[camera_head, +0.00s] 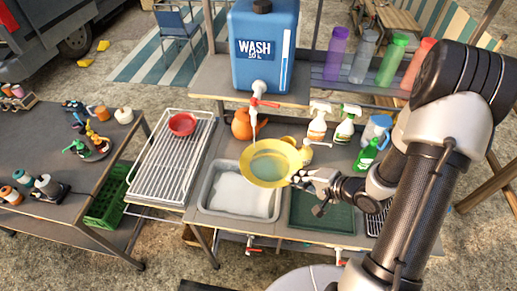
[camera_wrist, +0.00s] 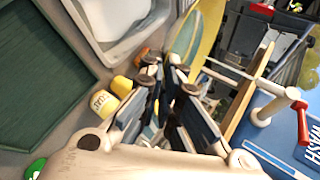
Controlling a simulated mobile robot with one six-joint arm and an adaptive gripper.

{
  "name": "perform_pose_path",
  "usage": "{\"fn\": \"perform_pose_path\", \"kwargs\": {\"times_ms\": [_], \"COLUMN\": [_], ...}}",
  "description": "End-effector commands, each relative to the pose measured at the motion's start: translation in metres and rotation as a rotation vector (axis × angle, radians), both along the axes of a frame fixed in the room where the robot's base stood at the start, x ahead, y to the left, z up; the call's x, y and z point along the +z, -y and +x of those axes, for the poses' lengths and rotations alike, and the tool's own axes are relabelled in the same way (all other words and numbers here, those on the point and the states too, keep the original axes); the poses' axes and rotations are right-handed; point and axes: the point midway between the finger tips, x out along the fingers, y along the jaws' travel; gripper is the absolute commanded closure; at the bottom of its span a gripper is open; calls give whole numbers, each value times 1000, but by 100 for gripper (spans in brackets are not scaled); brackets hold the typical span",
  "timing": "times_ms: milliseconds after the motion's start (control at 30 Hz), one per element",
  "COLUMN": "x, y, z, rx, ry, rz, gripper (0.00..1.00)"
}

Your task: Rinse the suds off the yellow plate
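The yellow plate (camera_head: 285,177) is tilted in the air over the right part of the grey-white basin (camera_head: 207,185). Its middle looks pale green and wet; I cannot make out separate suds. My gripper (camera_head: 299,178) is shut on the plate's right rim. In the wrist view the plate (camera_wrist: 207,35) shows nearly edge-on beyond the fingertips (camera_wrist: 165,72). The tap has a red lever (camera_head: 267,103).
A wire drying rack (camera_head: 160,180) with a red bowl (camera_head: 182,124) stands left. A green tray (camera_head: 325,212) lies right of the basin. An orange jug (camera_head: 242,124), spray bottles (camera_head: 317,126) and a green soap bottle (camera_head: 367,155) stand close behind and right.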

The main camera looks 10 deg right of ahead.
Motion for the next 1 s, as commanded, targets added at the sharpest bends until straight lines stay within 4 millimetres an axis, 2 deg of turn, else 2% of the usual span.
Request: {"fn": "perform_pose_path", "kwargs": {"times_ms": [433, 1000], "x": [3, 39], "y": [1, 17], "z": [-2, -41], "rx": [-1, -3], "ry": [1, 1], "rz": [1, 1], "gripper": [100, 100]}}
